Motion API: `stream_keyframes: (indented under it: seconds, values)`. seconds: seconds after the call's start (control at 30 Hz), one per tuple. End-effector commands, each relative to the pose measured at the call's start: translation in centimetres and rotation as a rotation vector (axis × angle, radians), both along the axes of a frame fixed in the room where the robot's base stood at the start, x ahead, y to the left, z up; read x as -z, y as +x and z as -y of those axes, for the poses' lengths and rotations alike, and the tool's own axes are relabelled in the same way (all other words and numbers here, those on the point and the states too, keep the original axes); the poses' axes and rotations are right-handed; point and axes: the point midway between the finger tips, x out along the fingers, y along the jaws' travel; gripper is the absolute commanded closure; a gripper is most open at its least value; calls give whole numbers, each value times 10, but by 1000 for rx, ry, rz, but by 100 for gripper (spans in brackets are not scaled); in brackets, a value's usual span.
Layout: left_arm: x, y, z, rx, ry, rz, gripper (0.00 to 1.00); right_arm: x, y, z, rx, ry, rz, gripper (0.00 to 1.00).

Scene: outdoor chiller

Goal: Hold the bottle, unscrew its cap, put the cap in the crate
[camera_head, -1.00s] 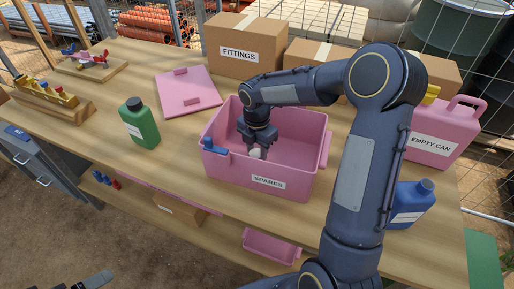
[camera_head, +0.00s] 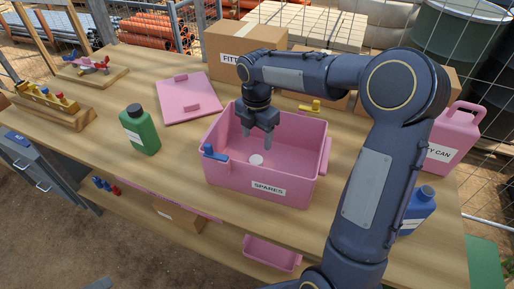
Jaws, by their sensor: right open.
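The pink crate (camera_head: 222,178) marked SPARES stands on the wooden bench, open at the top. A white round cap (camera_head: 256,159) lies on its floor. My right gripper (camera_head: 258,141) points down inside the crate, open and empty, with its fingers above and apart from the cap. A green bottle (camera_head: 143,136) with a dark cap on it stands upright left of the crate. A blue bottle (camera_head: 416,211) with its cap on stands at the right, partly behind my right arm. No bottle without a cap shows. My left gripper cannot be made out.
A blue-handled part (camera_head: 214,153) sits at the crate's left rim. A pink lid (camera_head: 186,97) lies behind left. Cardboard boxes (camera_head: 228,64), a yellow fitting (camera_head: 311,106) and a pink can (camera_head: 452,140) stand behind. Bench between green bottle and crate is clear.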

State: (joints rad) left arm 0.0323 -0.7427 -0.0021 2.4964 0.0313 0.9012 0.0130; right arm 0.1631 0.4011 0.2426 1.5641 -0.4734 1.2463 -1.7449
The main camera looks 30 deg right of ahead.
Motion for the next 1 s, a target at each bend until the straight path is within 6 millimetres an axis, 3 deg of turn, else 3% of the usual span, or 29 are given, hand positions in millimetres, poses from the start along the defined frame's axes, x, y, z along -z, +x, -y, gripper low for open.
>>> stream_keyframes:
  seconds: [0.1,0.27,0.43,0.7,0.9,1.0]
  values:
    - [0,0,0,0,0,0,0,-21,0,0,0,0,3,41]
    - [-1,0,0,0,0,0,0,-36,-1,-1,3,1,2,41]
    - [-1,0,0,0,0,0,0,-52,-23,0,154,19,35,41]
    - [-1,0,0,0,0,0,0,-72,-120,-10,870,194,133,41]
    - [0,0,0,0,0,0,0,-61,-189,-28,1455,426,116,41]
    - [-1,0,0,0,0,0,0,-50,-215,-38,1699,544,70,41]
